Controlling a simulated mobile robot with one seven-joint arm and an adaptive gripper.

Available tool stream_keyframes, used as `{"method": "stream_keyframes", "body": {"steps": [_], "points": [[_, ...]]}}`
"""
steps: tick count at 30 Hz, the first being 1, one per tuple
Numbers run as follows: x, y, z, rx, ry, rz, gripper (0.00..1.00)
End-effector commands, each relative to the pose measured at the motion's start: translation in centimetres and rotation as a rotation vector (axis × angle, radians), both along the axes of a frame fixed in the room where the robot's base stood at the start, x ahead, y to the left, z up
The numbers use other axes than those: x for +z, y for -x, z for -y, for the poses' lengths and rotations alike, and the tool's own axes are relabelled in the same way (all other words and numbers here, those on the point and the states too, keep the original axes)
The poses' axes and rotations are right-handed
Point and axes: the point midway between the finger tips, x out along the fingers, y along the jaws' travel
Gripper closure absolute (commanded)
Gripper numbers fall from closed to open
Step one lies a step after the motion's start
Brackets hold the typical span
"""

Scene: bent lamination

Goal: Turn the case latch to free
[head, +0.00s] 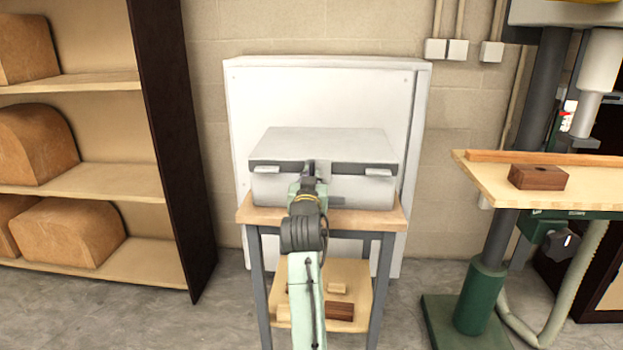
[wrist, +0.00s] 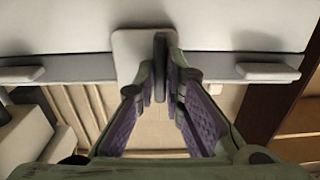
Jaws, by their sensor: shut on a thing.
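The case (head: 330,145) is a closed light-grey box with a dark band around its front. It sits on a small wooden-topped stand (head: 384,216). My gripper (head: 309,180) is at the middle of the case front and hides most of the case latch there. In the wrist view the latch (wrist: 160,62) is a narrow dark grey lever on a pale plate (wrist: 129,50). My gripper (wrist: 158,82) is shut on this lever, with one finger on each side. The lever runs up and down in the wrist picture.
Pale side clasps (head: 266,170) (head: 378,172) flank the latch. A white panel (head: 330,92) stands behind the case. A shelf unit (head: 80,180) is at left and a drill press with a wooden table (head: 590,195) at right. Blocks lie on the stand's lower shelf (head: 352,275).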

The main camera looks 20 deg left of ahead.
Motion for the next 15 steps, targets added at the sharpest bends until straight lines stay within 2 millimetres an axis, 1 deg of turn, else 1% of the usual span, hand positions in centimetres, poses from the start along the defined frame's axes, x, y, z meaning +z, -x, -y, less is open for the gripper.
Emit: {"method": "stream_keyframes", "body": {"steps": [8,9,15], "points": [[0.07,0.02,-0.02,0.001,-0.003,0.0,1.0],[0.08,0.02,-0.02,0.001,-0.003,0.0,0.88],[0.06,0.01,-0.01,0.001,-0.002,0.0,0.75]]}}
